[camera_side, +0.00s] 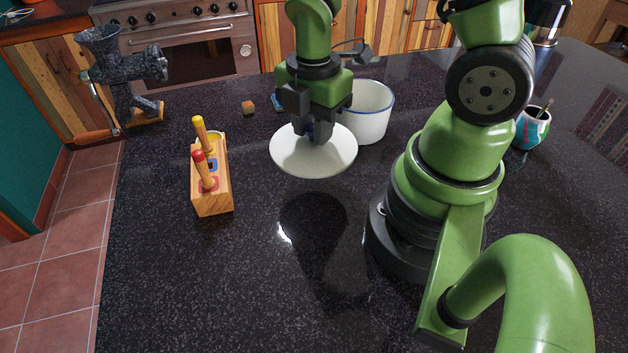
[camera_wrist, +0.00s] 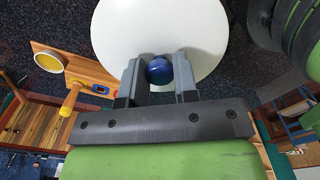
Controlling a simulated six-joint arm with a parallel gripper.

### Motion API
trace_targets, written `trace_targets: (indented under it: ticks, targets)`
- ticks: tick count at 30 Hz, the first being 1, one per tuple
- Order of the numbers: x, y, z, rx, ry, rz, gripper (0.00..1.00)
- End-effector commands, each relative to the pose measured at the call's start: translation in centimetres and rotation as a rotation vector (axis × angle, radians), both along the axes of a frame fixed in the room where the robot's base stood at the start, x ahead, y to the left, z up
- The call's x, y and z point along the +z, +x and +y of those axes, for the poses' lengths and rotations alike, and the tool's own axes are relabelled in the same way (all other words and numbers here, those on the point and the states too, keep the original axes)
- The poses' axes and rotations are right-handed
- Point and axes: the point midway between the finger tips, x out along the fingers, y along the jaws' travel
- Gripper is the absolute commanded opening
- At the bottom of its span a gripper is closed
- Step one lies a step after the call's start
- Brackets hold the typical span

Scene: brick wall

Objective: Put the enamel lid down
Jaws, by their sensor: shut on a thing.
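The enamel lid (camera_side: 292,153) is a white round disc, held above the dark countertop with its shadow below it. In the wrist view the lid (camera_wrist: 120,30) fills the upper middle, with a round blue knob (camera_wrist: 159,69) at its centre. My gripper (camera_side: 318,133) is shut on the knob, which shows between the two fingers in the wrist view (camera_wrist: 159,82). A white enamel pot (camera_side: 376,122) with a dark rim stands on the counter just behind and right of the lid. The lid hides part of the counter beneath it.
A wooden block with coloured pegs (camera_side: 213,188) stands left of the lid. A patterned cup (camera_side: 532,128) stands at right. The front left counter (camera_side: 200,290) is clear.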

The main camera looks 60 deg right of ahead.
Motion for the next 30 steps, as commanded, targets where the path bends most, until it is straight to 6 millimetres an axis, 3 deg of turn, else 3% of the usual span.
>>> trace_targets:
  ticks: [9,24,30]
  targets:
    - [-4.8,-0.2,0.1,0.013,0.000,0.008,0.03]
    - [-9.4,-0.2,0.1,0.009,0.001,0.005,0.03]
    - [-9.7,-0.1,0.1,0.009,0.000,0.002,0.03]
